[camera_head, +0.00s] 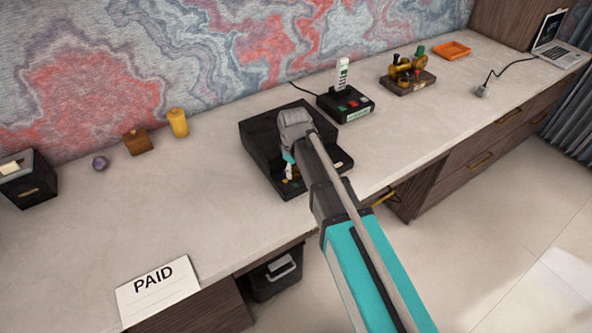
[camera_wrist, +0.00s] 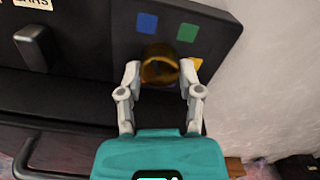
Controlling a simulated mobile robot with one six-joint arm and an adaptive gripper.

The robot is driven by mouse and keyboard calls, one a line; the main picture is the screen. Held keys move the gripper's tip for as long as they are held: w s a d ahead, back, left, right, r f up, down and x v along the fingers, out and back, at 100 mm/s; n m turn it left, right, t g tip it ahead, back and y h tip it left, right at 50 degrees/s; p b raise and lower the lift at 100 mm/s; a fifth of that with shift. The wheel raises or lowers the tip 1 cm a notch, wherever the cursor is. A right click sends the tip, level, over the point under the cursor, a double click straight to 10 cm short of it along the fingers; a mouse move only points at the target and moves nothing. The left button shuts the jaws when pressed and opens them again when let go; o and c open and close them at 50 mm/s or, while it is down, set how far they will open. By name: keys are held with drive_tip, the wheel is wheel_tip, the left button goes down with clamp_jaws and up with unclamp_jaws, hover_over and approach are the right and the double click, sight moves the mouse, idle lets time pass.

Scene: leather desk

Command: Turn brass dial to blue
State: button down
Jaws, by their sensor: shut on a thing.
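The brass dial (camera_wrist: 160,64) is round and sits on the black panel (camera_wrist: 118,35) in the wrist view. A blue square (camera_wrist: 147,23) lies above it, a green square (camera_wrist: 187,32) above right and a yellow patch (camera_wrist: 195,62) to its right, partly covered by a finger. My gripper (camera_wrist: 161,78) has one finger on each side of the dial and is shut on it. I cannot tell which colour the dial points to. In the head view the black box (camera_head: 258,131) stands on the desk; my arm hides much of it and my gripper (camera_head: 289,172) is low at its front.
A grey handle (camera_wrist: 33,46) sits left on the panel. On the desk (camera_head: 120,215) stand a black device with buttons (camera_head: 345,105), a brass mechanism (camera_head: 405,72), an orange tray (camera_head: 452,50), a yellow jar (camera_head: 178,123) and a PAID card (camera_head: 158,291).

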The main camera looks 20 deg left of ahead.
drive_tip(key=shift+a, duration=0.1)
drive_tip(key=shift+c, duration=1.3)
unclamp_jaws()
